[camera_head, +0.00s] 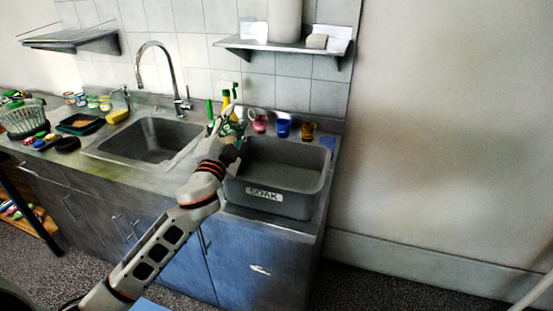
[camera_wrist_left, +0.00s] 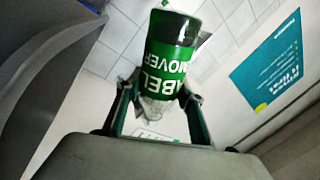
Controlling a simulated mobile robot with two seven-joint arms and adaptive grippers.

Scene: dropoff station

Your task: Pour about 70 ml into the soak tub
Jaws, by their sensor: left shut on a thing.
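The grey soak tub (camera_head: 300,207), marked SOAK, stands on the right end of the counter. Its inside looks grey; I cannot tell how much liquid is in it. My left gripper (camera_head: 233,132) is at the tub's back left, by its rim. In the left wrist view my left gripper (camera_wrist_left: 160,103) is shut on a bottle with a green label (camera_wrist_left: 178,55) reading LABEL REMOVER, its lettering upside down in the picture. In the head view the bottle is mostly hidden by the gripper, so its tilt and any flow are unclear. My right gripper is not in view.
Pink (camera_head: 259,124), blue (camera_head: 283,128) and amber (camera_head: 308,131) cups stand behind the tub. A yellow-topped spray bottle (camera_head: 227,98) is behind my gripper. A sink (camera_head: 150,140) with a tall tap (camera_head: 172,65) lies left. A shelf (camera_head: 280,45) hangs above.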

